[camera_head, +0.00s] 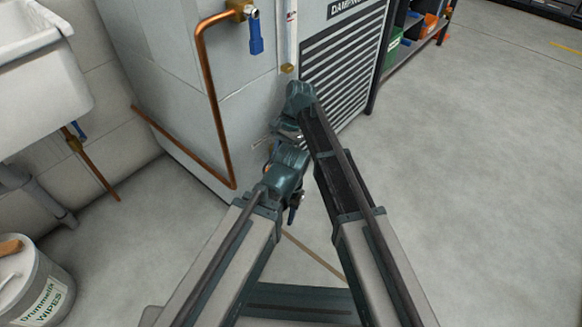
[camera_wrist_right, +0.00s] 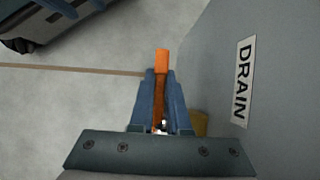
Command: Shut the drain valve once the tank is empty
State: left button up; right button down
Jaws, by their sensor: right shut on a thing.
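In the right wrist view my right gripper (camera_wrist_right: 161,85) is shut on an orange lever (camera_wrist_right: 162,60), which runs lengthwise between its two fingers. A brass fitting (camera_wrist_right: 200,123) shows beside the right finger, partly covered. A label reading DRAIN (camera_wrist_right: 243,80) is on the grey panel at the right. In the head view the grey tank unit (camera_head: 265,100) stands ahead; my arms hide its lower front and the drain valve. An upright sight tube (camera_head: 290,42) is on its front; its level is too small to tell. My left gripper (camera_head: 294,208) is low before the unit, its fingers unclear.
A copper pipe (camera_head: 208,90) runs down the unit from a brass valve with a blue lever (camera_head: 256,44). A white sink (camera_head: 40,75) and a wipes tub (camera_head: 35,290) are at left. A shelf with bins (camera_head: 408,42) stands behind. Floor at right is clear.

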pick_arm(q)
jog(key=shift+d+f, duration=0.35)
jog(key=shift+d, duration=0.1)
pick_arm(e)
jog(key=shift+r+g+y, duration=0.2)
jog(key=shift+g+y, duration=0.1)
jog(key=shift+g, duration=0.2)
jog(key=c, duration=0.9)
grip_release()
pick_arm(q)
jog(key=shift+r, duration=0.1)
pick_arm(e)
jog(key=shift+w+r, duration=0.1)
jog(key=shift+r, duration=0.1)
pick_arm(q)
notch_tip(320, 180, up, 11)
jog(key=p, duration=1)
jog(key=shift+p, duration=0.35)
pick_arm(e)
jog(key=v, duration=1.3)
jog(key=shift+w+d+r, duration=0.15)
jog(key=shift+d, duration=0.05)
